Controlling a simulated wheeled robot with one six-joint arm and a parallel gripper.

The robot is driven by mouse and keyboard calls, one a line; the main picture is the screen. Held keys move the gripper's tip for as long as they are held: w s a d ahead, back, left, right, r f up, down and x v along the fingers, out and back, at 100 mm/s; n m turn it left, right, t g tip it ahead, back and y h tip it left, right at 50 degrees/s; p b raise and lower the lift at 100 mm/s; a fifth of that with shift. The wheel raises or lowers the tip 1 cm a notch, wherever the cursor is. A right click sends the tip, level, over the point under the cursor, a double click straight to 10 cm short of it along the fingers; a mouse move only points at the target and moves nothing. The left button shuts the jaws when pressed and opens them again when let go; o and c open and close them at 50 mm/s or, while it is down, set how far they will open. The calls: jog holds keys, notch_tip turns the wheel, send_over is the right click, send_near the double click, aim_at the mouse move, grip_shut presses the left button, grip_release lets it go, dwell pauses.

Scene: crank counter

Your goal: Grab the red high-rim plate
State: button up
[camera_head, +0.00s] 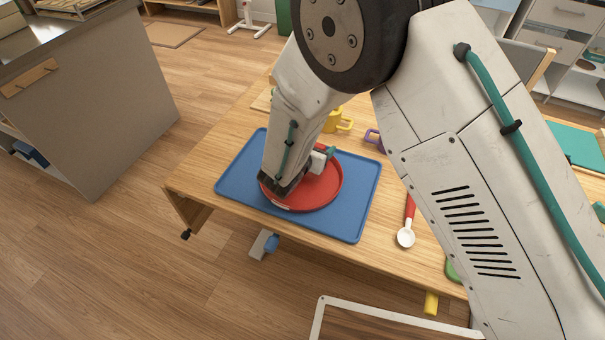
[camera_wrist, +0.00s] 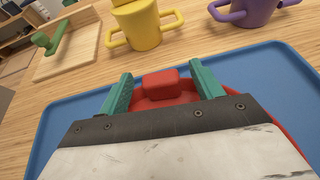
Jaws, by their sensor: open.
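The red high-rim plate (camera_head: 325,190) lies on a blue tray (camera_head: 235,175) on the wooden table. In the wrist view, a red block-like tab (camera_wrist: 160,84) stands at the plate's far edge. My gripper (camera_wrist: 163,82) is open, with one teal finger on each side of this tab. I cannot tell whether either finger touches it. In the head view my arm and wrist cover the left and upper parts of the plate. The wrist's own body hides much of the plate in the wrist view.
A yellow two-handled mug (camera_wrist: 137,25) and a purple mug (camera_wrist: 248,11) stand just beyond the tray. A wooden board with a green handle (camera_wrist: 70,48) lies at upper left. A red-handled white spoon (camera_head: 406,235) lies right of the tray.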

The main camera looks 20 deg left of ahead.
jog(key=shift+x, duration=1.1)
jog(key=c, duration=1.3)
jog(key=shift+r, duration=0.15)
